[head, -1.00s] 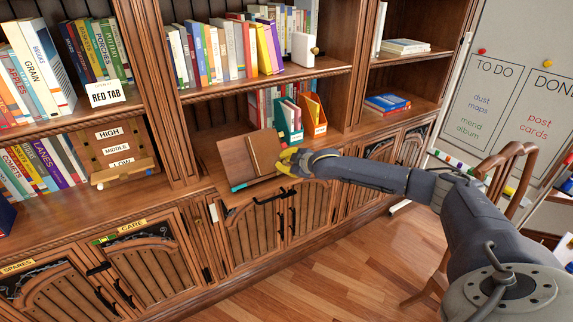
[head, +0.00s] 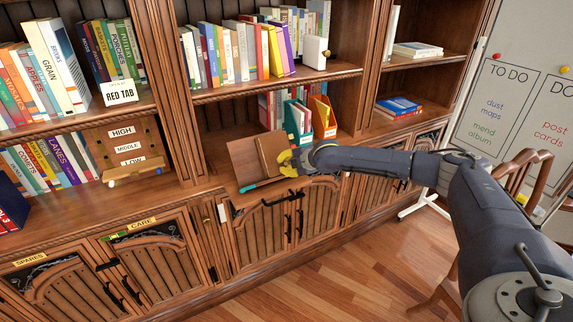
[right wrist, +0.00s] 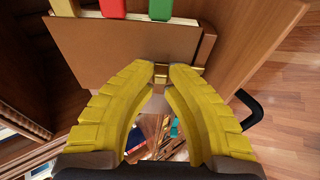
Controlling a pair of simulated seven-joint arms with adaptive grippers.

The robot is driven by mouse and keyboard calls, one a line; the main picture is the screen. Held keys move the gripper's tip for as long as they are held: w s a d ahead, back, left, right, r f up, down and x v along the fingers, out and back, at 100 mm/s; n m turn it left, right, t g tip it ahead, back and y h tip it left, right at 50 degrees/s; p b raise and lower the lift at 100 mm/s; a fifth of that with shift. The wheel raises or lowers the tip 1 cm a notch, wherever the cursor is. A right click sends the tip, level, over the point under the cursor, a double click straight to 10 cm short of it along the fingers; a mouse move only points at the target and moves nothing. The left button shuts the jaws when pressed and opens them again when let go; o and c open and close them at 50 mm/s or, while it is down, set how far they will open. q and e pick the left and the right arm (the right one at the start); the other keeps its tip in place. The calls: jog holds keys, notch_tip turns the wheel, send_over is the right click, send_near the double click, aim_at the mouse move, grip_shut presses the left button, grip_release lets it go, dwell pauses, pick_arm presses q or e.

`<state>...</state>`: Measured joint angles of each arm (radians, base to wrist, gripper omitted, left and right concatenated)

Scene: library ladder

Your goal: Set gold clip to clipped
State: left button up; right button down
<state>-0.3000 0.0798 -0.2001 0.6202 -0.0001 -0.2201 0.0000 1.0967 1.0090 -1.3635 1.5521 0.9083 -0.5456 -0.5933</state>
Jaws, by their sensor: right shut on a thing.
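The gold clip (right wrist: 161,72) shows as a small brass piece at the edge of a brown board or cover (right wrist: 120,45) in the right wrist view. My right gripper (right wrist: 164,70) has its yellow fingertips close together on either side of the clip, shut on it. In the head view the right gripper (head: 287,163) is at the right edge of the brown book (head: 266,156), which leans on a wooden stand (head: 245,160). The clip is too small or hidden to make out there. My left gripper is not in view.
Red (right wrist: 112,8) and green (right wrist: 160,8) tabs stick out along the board's top. Teal (head: 300,120) and orange (head: 323,117) file holders stand behind the gripper. Cupboard doors with black handles lie below the ledge. A wooden chair (head: 520,180) stands at right.

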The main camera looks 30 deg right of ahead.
jog(key=shift+a+f, duration=0.1)
jog(key=shift+a, duration=0.05)
dwell(0.4)
jog(key=c, duration=1.4)
grip_release()
jog(key=shift+o, duration=0.2)
jog(key=shift+s+d+r, duration=0.2)
jog(key=shift+s+r, duration=0.15)
jog(key=shift+s, duration=0.1)
jog(key=v, duration=1.1)
jog(key=shift+a, duration=0.1)
